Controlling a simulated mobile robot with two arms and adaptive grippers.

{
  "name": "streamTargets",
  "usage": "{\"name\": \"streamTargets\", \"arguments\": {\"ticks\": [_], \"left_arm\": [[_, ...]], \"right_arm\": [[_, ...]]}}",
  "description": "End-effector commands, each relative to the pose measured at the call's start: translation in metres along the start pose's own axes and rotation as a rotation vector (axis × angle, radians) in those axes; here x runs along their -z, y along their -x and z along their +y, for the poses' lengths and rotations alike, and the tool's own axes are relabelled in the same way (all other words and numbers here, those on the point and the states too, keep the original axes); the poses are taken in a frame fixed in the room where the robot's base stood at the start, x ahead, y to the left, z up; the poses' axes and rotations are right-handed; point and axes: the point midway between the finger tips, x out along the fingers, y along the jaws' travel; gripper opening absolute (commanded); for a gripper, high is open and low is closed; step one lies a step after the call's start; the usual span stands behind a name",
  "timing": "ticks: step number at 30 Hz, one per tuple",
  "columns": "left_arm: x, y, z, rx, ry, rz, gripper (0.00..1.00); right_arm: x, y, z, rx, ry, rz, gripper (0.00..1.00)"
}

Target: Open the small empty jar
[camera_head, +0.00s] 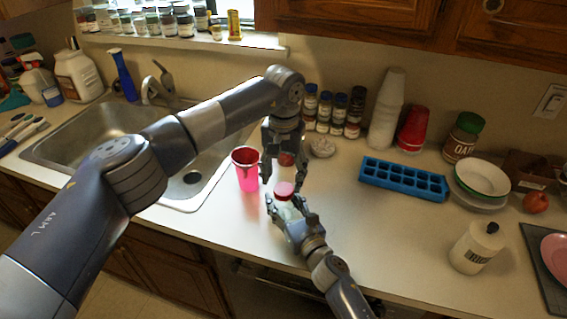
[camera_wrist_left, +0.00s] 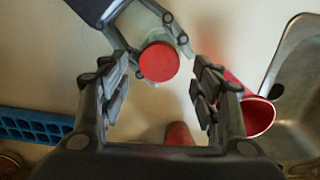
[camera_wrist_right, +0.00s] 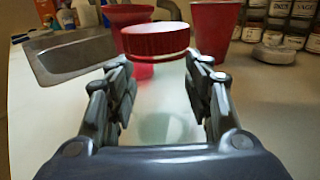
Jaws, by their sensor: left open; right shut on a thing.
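The small jar has a red lid (camera_head: 284,188) and a clear glass body (camera_wrist_right: 157,105), and stands upright near the middle of the counter. My right gripper (camera_head: 290,209) is shut on the glass body from the front, below the lid. My left gripper (camera_head: 284,168) points down over the jar with its fingers open. In the left wrist view the red lid (camera_wrist_left: 158,62) lies between the open fingers, with gaps on both sides. The lid sits on the jar in the right wrist view (camera_wrist_right: 155,40). The jar's body is mostly hidden from above.
A pink-red cup (camera_head: 247,170) stands close left of the jar, and another red cup (camera_wrist_left: 178,133) is close behind. The sink (camera_head: 95,135) is at left. A blue ice tray (camera_head: 404,180), stacked bowls (camera_head: 481,180) and a white canister (camera_head: 476,248) stand at right.

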Motion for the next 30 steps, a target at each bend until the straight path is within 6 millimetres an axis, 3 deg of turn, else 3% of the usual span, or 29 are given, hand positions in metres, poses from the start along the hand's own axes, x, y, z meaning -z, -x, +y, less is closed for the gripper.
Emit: {"name": "streamTargets", "arguments": {"ticks": [7, 18, 24, 30], "left_arm": [[0.0, -0.03, 0.001, -0.001, 0.0, 0.0, 0.58], [0.0, -0.035, 0.001, 0.0, 0.0, 0.001, 0.58], [0.0, -0.035, 0.001, 0.0, 0.001, 0.001, 0.12], [0.0, -0.035, 0.0, 0.0, 0.006, 0.001, 0.11]], "right_arm": [[0.001, 0.0, 0.0, 0.001, 0.0, 0.002, 0.0], [0.001, 0.0, 0.0, 0.001, 0.0, 0.002, 0.0], [0.001, 0.0, 0.0, 0.001, 0.0, 0.002, 0.0], [0.001, 0.0, 0.0, 0.0, 0.0, 0.002, 0.0]]}}
